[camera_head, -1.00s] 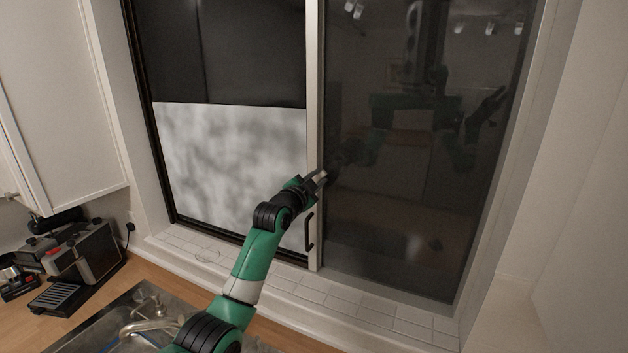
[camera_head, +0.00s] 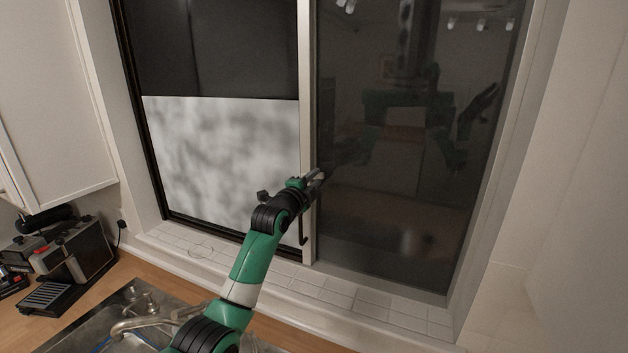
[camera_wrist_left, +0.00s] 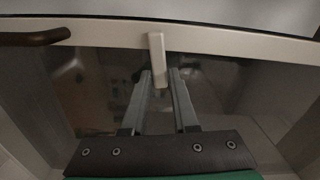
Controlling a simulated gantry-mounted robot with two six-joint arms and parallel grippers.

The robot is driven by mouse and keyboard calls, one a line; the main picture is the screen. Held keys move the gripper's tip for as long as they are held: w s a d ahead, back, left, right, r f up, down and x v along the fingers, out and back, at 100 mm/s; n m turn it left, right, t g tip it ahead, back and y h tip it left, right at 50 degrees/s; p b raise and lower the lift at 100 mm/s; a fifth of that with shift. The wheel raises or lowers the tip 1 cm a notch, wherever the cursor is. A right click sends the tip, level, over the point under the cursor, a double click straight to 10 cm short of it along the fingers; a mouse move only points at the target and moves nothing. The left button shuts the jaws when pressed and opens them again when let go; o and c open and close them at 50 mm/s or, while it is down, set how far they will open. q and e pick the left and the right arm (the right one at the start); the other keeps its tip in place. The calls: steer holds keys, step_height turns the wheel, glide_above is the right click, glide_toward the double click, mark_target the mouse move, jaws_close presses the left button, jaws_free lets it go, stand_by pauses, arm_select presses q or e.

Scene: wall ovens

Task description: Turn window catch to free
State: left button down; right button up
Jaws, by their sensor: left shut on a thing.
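The window catch (camera_wrist_left: 157,61) is a small pale lever on the window's light centre frame bar (camera_wrist_left: 100,30). In the left wrist view it lies between the fingertips of my left gripper (camera_wrist_left: 161,78), which is shut on it. In the head view my left gripper (camera_head: 315,178) is at the centre bar (camera_head: 307,100), and the catch cannot be made out there behind the fingers. My right gripper is not in view; only a dark reflection of my body shows in the glass.
A dark pull handle (camera_head: 305,235) sits on the bar just below my gripper; it also shows in the left wrist view (camera_wrist_left: 35,38). A tiled sill (camera_head: 340,290) runs below the window. A faucet (camera_head: 150,322) and coffee machine (camera_head: 75,255) are at lower left.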

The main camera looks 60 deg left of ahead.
arm_select(q)
steer(key=shift+f, duration=0.1)
steer(key=c, duration=0.7)
jaws_free()
steer(key=shift+s, duration=0.1)
steer(key=shift+s+d, duration=0.25)
steer(key=p+v, duration=0.4)
steer(key=v, duration=0.6)
steer(key=shift+s+d, duration=0.25)
steer(key=shift+s, duration=0.05)
